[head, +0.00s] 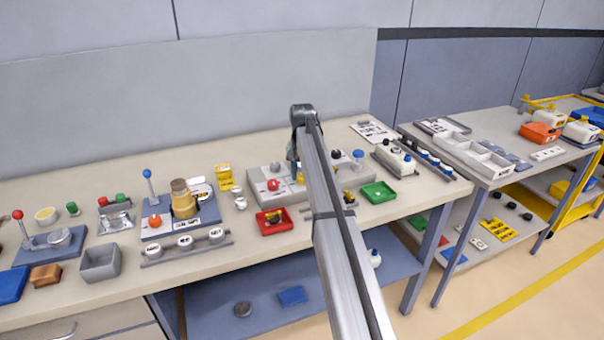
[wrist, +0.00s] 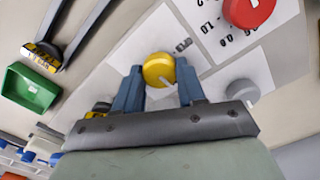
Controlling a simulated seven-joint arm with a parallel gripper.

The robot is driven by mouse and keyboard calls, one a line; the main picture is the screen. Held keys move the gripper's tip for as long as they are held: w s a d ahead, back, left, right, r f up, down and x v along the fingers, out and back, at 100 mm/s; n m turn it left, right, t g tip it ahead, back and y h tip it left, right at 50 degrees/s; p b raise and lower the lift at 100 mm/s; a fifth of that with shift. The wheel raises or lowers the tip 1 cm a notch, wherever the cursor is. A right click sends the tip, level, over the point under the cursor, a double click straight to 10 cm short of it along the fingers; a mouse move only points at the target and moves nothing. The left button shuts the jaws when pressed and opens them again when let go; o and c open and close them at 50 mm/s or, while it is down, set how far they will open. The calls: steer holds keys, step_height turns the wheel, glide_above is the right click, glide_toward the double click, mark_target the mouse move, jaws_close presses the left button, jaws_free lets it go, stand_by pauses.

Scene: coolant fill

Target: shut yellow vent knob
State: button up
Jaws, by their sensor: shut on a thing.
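The yellow vent knob (wrist: 159,70) sits on the grey panel and has a pale pointer mark on its face. My gripper (wrist: 158,88) is shut on it, with one blue-grey finger on each side, in the wrist view. In the head view, only a bit of the yellow knob (head: 300,177) shows beside my arm, which covers much of the panel. My fingertips are hidden there.
A red knob (wrist: 248,10) and a grey knob (wrist: 242,91) sit on the same panel near my gripper. A green tray (head: 378,192) and a red tray (head: 274,222) stand in front of the panel. A blue-topped knob (head: 358,154) stands to the right.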

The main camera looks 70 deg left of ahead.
steer(key=o, duration=1.1)
steer(key=shift+c, duration=0.2)
step_height(320, 180, up, 14)
steer(key=shift+f, duration=0.1)
stand_by(0.5)
